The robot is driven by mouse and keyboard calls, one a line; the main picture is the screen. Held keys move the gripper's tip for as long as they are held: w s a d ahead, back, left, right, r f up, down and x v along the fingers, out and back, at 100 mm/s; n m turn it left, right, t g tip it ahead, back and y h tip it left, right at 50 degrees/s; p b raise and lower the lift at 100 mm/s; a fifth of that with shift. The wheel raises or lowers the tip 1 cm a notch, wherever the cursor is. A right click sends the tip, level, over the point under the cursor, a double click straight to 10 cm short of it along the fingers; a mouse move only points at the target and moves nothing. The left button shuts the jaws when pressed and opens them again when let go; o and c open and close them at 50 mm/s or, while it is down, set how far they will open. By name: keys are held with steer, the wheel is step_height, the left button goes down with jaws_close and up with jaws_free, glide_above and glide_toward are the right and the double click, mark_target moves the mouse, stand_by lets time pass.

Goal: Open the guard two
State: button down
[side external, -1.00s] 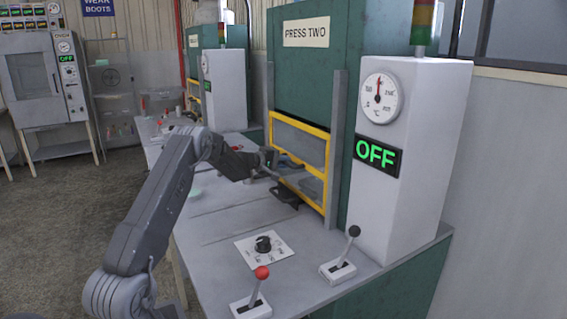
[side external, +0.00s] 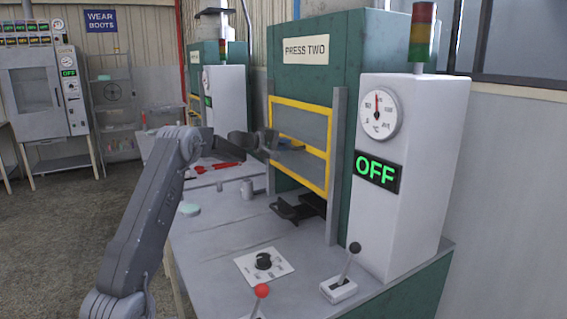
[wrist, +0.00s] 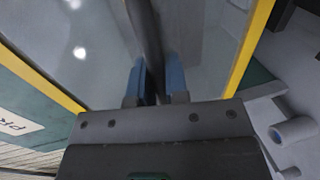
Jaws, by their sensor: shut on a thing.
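Guard two is the yellow-framed clear panel (side external: 308,125) on the front of the green press marked PRESS TWO (side external: 325,75). It stands partly raised between grey posts, with a gap beneath its lower yellow bar. My gripper (side external: 268,143) is at the guard's left part. In the wrist view, my gripper's blue-tipped fingers (wrist: 156,78) are shut on the dark bar of the guard's handle (wrist: 145,35). The guard's yellow frame (wrist: 248,50) shows on both sides there. The handle is mostly hidden by my gripper in the side view.
Dark tooling (side external: 297,207) lies under the guard. A dial plate (side external: 264,264), a red-knobbed lever (side external: 260,294) and a black-knobbed lever (side external: 345,270) are on the bench (side external: 215,240). The white control box (side external: 412,210) reads OFF. A small grey cylinder (side external: 247,189) stands left of the tooling.

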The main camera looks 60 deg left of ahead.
mark_target(294, 135)
steer(key=shift+r, duration=1.75)
steer(key=c, duration=1.1)
jaws_free()
steer(key=shift+c, duration=0.2)
steer(key=shift+f, duration=0.1)
steer(key=v, duration=1.3)
steer(key=shift+s, duration=0.4)
